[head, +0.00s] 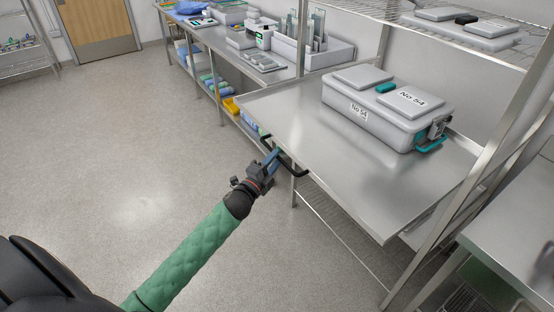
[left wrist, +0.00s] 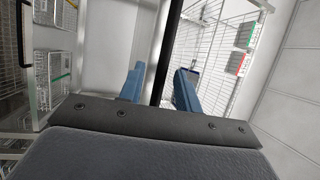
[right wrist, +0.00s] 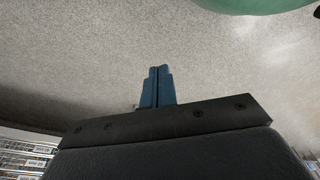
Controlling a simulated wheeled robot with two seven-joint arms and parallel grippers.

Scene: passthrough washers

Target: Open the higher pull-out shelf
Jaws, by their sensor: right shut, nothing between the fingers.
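A flat steel pull-out shelf (head: 300,130) stands well out past the posts of its rack, in the head view. It has a black bar handle (head: 298,172) on its front edge. My left gripper (head: 272,158) is at this handle. In the left wrist view, its two blue fingers (left wrist: 160,86) are apart, with the dark handle bar (left wrist: 168,45) between them and gaps beside it. My right gripper (right wrist: 157,70) shows in the right wrist view over the floor, its fingers together and empty.
A grey lidded container (head: 375,115) marked No 54 sits on the pulled-out shelf. A wire shelf (head: 400,45) is above it, with another grey container (head: 465,28). A steel table (head: 515,225) stands at the right. The floor (head: 130,130) at left is clear.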

